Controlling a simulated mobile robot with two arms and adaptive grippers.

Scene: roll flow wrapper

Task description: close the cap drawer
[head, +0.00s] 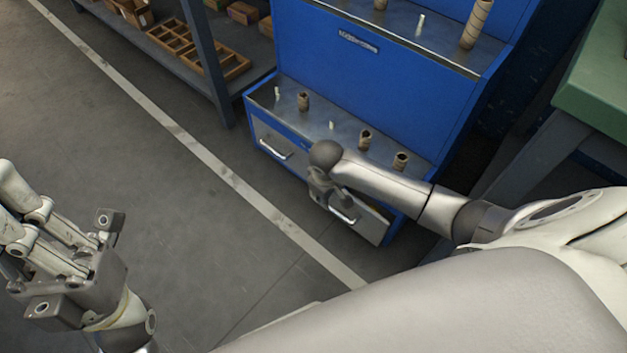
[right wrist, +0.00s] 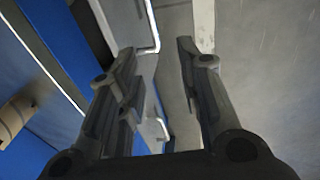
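A blue cabinet (head: 400,88) has two grey-fronted drawers low in its front. The left drawer (head: 268,138) has a pale bar handle and looks flush. The right drawer (head: 366,224) stands out a little, with a strip of its inside showing above its front. I cannot read which is the cap drawer. My right gripper (head: 322,190) is just in front of the right drawer and hides part of it. In the right wrist view its fingers (right wrist: 160,58) are apart with nothing between them. My left gripper (head: 15,205) is far left, over the floor; its tips are unclear.
Short brown rolls (head: 303,101) and small white pieces stand on the cabinet's lower ledge, above the drawers. A shelf rack with a wooden divided tray (head: 190,50) is at the upper left. A green-topped table (head: 597,85) is at the right. The floor left of the cabinet is clear.

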